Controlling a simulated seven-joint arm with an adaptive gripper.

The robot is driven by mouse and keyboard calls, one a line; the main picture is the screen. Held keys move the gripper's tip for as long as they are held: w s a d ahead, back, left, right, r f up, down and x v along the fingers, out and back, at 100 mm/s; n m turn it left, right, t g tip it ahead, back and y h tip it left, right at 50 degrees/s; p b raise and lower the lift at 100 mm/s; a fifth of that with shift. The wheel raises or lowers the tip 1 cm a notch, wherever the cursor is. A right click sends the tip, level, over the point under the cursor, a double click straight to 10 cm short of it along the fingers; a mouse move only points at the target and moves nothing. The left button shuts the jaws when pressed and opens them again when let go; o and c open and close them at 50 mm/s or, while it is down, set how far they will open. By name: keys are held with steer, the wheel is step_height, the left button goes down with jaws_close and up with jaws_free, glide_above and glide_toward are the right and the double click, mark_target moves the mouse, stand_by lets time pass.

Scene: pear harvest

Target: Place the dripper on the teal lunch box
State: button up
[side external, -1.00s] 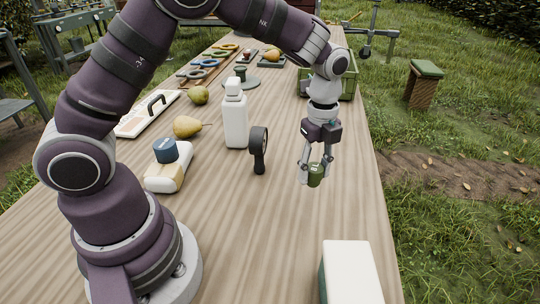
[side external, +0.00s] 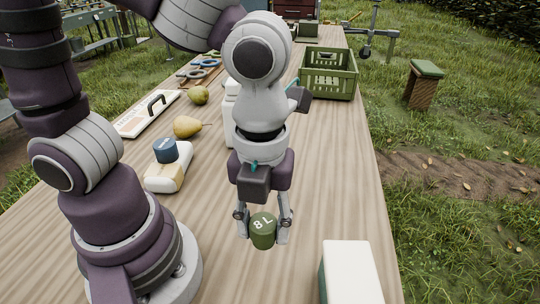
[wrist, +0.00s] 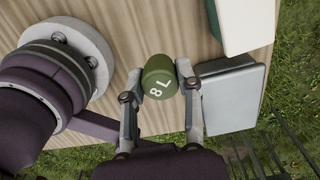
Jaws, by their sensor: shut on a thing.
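My gripper (side external: 263,240) is shut on the dripper (side external: 262,228), a small olive-green cylinder marked "8 L". It holds the dripper upright above the table, and the dripper also shows between the fingers in the wrist view (wrist: 158,82). The teal lunch box (side external: 350,268) has a pale, flat top and a dark teal side. It stands at the front right table edge, to the right of and nearer the side camera than my gripper. Its corner shows at the top right of the wrist view (wrist: 248,22). Its top looks bare.
A grey flat-topped box (wrist: 234,98) lies beside the lunch box in the wrist view. A white bottle (side external: 230,115) is partly hidden behind my arm. A yellow-and-white container with a blue cap (side external: 166,165), pears (side external: 187,127) and a green crate (side external: 328,74) stand farther back.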

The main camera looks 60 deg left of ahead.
glide_above(352, 272)
steer(key=shift+f, duration=2.3)
steer(key=shift+f, duration=0.2)
steer(key=o, duration=0.8)
